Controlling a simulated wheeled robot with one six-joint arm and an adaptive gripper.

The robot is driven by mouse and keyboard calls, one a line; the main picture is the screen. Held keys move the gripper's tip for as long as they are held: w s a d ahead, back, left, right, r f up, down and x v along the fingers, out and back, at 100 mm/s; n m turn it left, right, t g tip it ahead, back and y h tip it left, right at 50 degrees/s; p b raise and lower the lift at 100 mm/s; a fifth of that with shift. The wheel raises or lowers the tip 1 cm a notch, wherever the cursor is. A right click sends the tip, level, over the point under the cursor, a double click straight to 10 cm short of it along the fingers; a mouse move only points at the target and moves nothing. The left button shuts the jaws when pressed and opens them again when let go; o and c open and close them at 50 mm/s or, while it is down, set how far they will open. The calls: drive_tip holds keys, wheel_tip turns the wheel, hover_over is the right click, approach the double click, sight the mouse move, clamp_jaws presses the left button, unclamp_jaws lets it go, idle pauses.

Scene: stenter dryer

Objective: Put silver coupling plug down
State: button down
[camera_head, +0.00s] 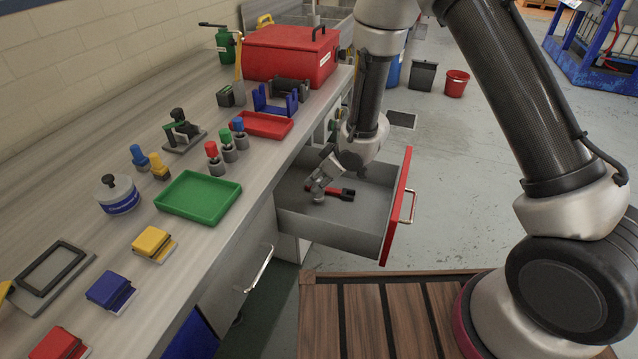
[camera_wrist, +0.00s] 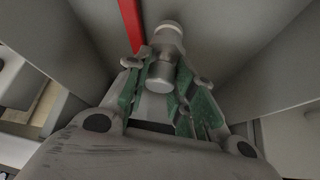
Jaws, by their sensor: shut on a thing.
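The silver coupling plug (camera_wrist: 160,72) is between the green-padded fingers of my gripper (camera_wrist: 160,95) in the wrist view. My gripper is shut on it. In the head view, my gripper (camera_head: 318,186) reaches down into the open drawer (camera_head: 365,226), near its left side. The plug is hard to make out there. I cannot tell whether the plug touches the drawer floor. A red and black tool (camera_head: 342,193) lies in the drawer just right of my gripper. Its red part also shows in the wrist view (camera_wrist: 131,22), left of the plug.
The drawer's red front (camera_head: 397,205) stands pulled out from the bench. On the bench are a green tray (camera_head: 198,197), a red tray (camera_head: 264,125), a red toolbox (camera_head: 290,54) and several small coloured parts. The drawer's right part is bare.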

drive_tip(key=shift+f, duration=0.55)
drive_tip(key=c, duration=1.2)
unclamp_jaws()
drive_tip(key=shift+f, duration=0.15)
